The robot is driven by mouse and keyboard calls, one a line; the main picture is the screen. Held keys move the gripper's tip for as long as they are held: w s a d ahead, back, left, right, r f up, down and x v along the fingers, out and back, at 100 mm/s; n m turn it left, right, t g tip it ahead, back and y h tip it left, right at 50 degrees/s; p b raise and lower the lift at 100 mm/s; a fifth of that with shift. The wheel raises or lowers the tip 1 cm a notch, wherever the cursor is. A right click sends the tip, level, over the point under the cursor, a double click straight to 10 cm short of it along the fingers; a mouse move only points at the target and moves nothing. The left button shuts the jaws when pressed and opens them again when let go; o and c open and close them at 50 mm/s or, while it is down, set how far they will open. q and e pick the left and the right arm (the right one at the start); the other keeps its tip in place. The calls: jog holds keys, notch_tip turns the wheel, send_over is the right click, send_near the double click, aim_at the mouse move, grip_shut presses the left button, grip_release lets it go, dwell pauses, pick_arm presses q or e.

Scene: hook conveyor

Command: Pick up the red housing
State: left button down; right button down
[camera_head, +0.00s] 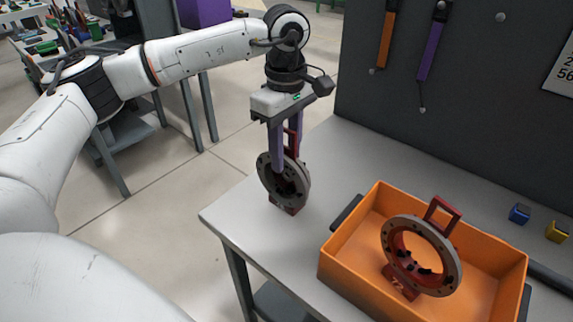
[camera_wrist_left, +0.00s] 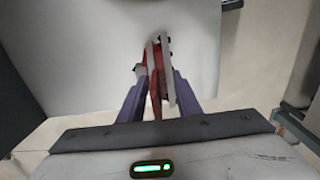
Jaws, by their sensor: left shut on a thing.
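A red housing (camera_head: 291,208) with a dark grey ring flange is at the left end of the grey table. It is upright, and it also shows edge-on in the left wrist view (camera_wrist_left: 156,75). My left gripper (camera_head: 284,165) points down with its purple fingers shut on this housing, one finger on each side of it in the left wrist view. I cannot tell whether its base touches the table. A second red housing (camera_head: 421,255) with a grey ring stands in the orange crate (camera_head: 345,267), its handle loop up. My right gripper is not in view.
The crate takes up the front right of the table (camera_head: 235,209). A blue block (camera_head: 520,214) and a yellow block (camera_head: 558,231) lie behind it. A dark pegboard (camera_head: 460,100) with hanging tools rises at the back. Table between housing and pegboard is clear.

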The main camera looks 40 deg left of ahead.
aim_at(286, 130)
pick_arm(q)
notch_tip(286, 130, up, 10)
jog(key=shift+r, duration=0.1)
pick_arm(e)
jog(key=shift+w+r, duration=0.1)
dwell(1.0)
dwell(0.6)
